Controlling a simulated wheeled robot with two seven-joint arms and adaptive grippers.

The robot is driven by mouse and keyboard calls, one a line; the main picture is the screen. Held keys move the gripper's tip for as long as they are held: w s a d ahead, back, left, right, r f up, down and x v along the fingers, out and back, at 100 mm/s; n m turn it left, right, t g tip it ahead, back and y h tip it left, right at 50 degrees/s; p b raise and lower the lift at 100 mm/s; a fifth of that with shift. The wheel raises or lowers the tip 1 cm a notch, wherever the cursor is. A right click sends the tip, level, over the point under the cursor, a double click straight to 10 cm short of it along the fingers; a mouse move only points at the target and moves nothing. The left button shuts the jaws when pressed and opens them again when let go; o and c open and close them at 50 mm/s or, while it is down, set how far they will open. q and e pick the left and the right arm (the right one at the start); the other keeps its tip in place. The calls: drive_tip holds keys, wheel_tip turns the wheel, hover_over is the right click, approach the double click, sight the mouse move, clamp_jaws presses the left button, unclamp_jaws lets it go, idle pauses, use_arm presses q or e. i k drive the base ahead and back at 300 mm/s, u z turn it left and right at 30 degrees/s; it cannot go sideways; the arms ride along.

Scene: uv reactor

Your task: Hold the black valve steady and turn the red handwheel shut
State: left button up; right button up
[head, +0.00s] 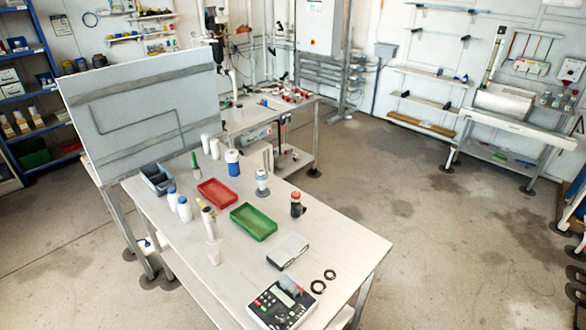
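A small black valve (297,210) stands upright on the right part of the white table. The red handwheel (296,196) sits on top of it. From this distance I cannot tell how far the handwheel is turned. Neither of my grippers is in view, and nothing touches the valve.
The table (335,240) also holds a green tray (238,225), a red tray (204,186), a blue-grey bin (143,178), several bottles, a control box (266,310), a grey box (289,252) and two black rings (318,287). A grey panel stands behind. The tabletop right of the valve is clear.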

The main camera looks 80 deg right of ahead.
sight(295, 195)
drive_tip(key=k, duration=0.7)
drive_tip(key=z, duration=4.25)
drive_tip(key=i, duration=3.15)
drive_tip(key=u, duration=2.25)
drive_tip(key=i, duration=1.95)
